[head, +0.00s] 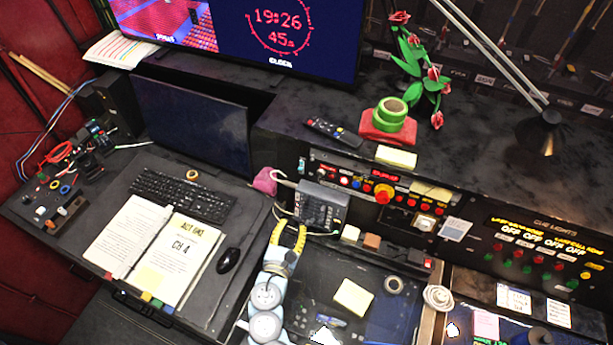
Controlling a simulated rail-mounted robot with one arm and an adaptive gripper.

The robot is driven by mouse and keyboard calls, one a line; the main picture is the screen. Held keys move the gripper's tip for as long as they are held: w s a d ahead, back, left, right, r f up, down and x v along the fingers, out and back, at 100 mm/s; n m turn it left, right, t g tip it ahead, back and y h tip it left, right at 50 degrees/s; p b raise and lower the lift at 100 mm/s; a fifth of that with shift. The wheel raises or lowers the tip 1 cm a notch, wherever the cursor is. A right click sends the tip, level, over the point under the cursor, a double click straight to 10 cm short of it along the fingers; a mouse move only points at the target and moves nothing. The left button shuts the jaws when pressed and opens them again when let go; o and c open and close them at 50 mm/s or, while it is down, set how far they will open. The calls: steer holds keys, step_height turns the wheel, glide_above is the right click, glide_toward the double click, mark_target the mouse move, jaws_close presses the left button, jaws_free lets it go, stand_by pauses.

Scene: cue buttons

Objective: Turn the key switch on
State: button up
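I cannot pick out the key switch with certainty. The long control panel (330,171) behind the desk carries a row of small lit buttons and knobs, too small to tell apart. A square pale fitting (424,222) sits lower on the panel, to the right.
A small switch box (55,200) sits at far left. The cue light panel (540,245) is at right.

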mark_target(318, 176)
steer(key=shift+w+d+r+t+h, duration=0.15)
steer(key=shift+w+d+r+h, duration=0.65)
steer(key=shift+w, duration=1.9)
steer(key=shift+w+d+r+t, duration=0.1)
steer(key=shift+w+d+r, duration=0.25)
steer(key=shift+w+d, duration=1.7)
steer(key=shift+w+d+r+t+h, duration=0.15)
steer(key=shift+w+d+r+h, duration=0.35)
steer(key=shift+w, duration=2.9)
steer(key=shift+a+r, duration=0.1)
steer(key=shift+a, duration=0.1)
jaws_close()
